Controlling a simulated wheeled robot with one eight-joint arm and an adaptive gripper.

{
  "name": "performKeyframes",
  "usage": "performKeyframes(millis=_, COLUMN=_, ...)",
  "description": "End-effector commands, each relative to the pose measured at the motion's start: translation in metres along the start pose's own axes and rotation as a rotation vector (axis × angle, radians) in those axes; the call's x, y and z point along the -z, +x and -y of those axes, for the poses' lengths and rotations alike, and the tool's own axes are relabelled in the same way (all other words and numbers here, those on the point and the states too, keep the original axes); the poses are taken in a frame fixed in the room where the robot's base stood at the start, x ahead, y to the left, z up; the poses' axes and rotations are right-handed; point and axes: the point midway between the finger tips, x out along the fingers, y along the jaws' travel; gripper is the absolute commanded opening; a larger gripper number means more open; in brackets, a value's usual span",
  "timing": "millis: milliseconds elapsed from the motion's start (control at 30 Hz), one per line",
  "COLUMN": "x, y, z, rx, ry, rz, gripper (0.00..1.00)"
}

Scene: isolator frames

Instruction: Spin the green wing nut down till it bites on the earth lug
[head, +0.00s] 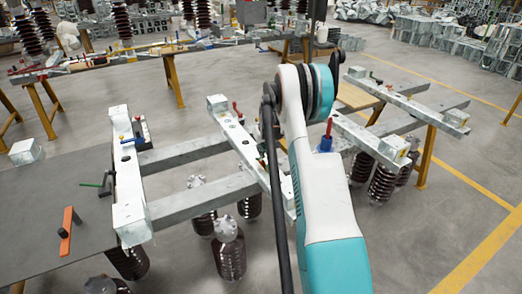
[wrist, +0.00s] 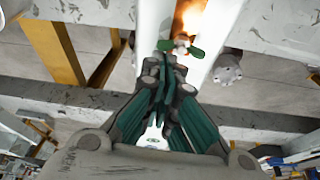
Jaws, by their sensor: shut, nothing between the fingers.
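The green wing nut (wrist: 196,52) shows in the wrist view, just beyond my fingertips, with a green wing on each side of a pale metal centre. It sits at a pale steel beam. My gripper (wrist: 168,62) is shut and empty, its tips close below the nut in the picture. I cannot tell whether they touch it. The earth lug is not clearly made out under the nut. In the head view my arm hides the gripper, and I cannot make out this nut there.
In the head view, steel isolator frames (head: 127,190) carry brown ribbed insulators (head: 230,258). A red-handled part (head: 326,128) stands on the beam right of my arm. A dark table (head: 35,225) with an orange bar (head: 67,228) is at left. Open floor lies at right.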

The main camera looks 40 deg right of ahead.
Motion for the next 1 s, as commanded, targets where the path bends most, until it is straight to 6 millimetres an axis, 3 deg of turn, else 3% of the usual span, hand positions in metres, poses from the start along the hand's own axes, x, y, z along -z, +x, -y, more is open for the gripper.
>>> performKeyframes(millis=1000, x=-0.003, y=-0.0009, z=-0.0038, rx=-0.068, ry=0.193, rz=0.0, gripper=0.0)
